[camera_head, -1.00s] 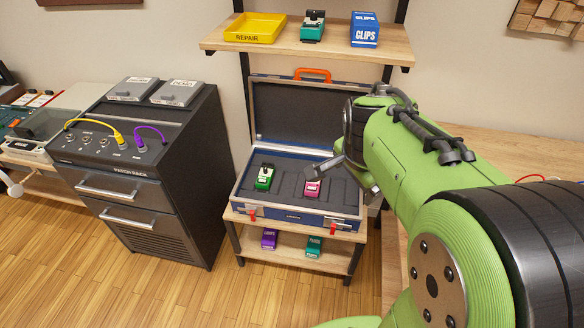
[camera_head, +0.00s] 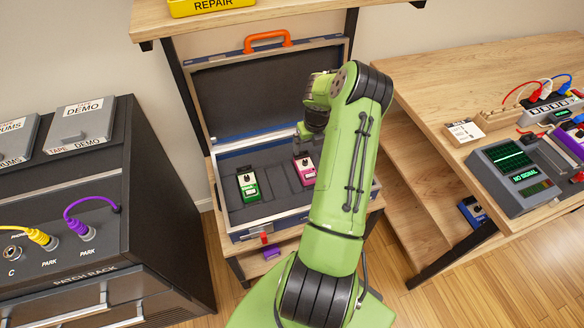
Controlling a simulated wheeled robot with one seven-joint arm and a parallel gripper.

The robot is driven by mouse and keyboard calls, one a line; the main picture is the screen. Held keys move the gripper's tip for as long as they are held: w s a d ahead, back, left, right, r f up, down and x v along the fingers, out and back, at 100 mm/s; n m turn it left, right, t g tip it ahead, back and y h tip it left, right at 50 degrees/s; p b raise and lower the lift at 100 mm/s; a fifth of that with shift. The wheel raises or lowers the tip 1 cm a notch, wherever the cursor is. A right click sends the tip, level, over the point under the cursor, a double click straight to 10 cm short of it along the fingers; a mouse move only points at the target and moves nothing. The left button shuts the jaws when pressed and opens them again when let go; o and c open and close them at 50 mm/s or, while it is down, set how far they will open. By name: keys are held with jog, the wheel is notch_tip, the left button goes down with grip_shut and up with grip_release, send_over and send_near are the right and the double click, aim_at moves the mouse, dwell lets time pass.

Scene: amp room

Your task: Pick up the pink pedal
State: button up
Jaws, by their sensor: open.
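The pink pedal (camera_head: 305,170) lies in the open blue case (camera_head: 228,229), right of the green pedal (camera_head: 248,186). My arm's upper links cover part of the case to its right. My gripper (camera_head: 304,134) is just above and behind the pink pedal, apart from it as far as I can tell. It is small and partly hidden by my wrist. It is open, with nothing seen in it.
The case lid stands open at the back, under a shelf with a yellow repair tray (camera_head: 205,6). A dark patch rack (camera_head: 90,220) stands at left. A wooden bench (camera_head: 450,85) with a no-signal device (camera_head: 517,175) is at right. A purple pedal (camera_head: 272,252) sits below the case.

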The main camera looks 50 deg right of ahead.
jog(key=b, duration=0.3)
send_over(306, 168)
jog(key=s, duration=0.1)
notch_tip(306, 168, down, 10)
jog(key=shift+a+f, duration=0.1)
jog(key=shift+a, duration=0.05)
jog(key=f, duration=0.1)
jog(key=f+b, duration=0.1)
jog(key=f, duration=0.2)
jog(key=shift+w+d+f+b, duration=0.2)
jog(key=shift+w+f+b, duration=0.15)
jog(key=shift+w+b, duration=0.05)
jog(key=shift+r, duration=0.15)
jog(key=shift+c, duration=0.2)
jog(key=c, duration=1.4)
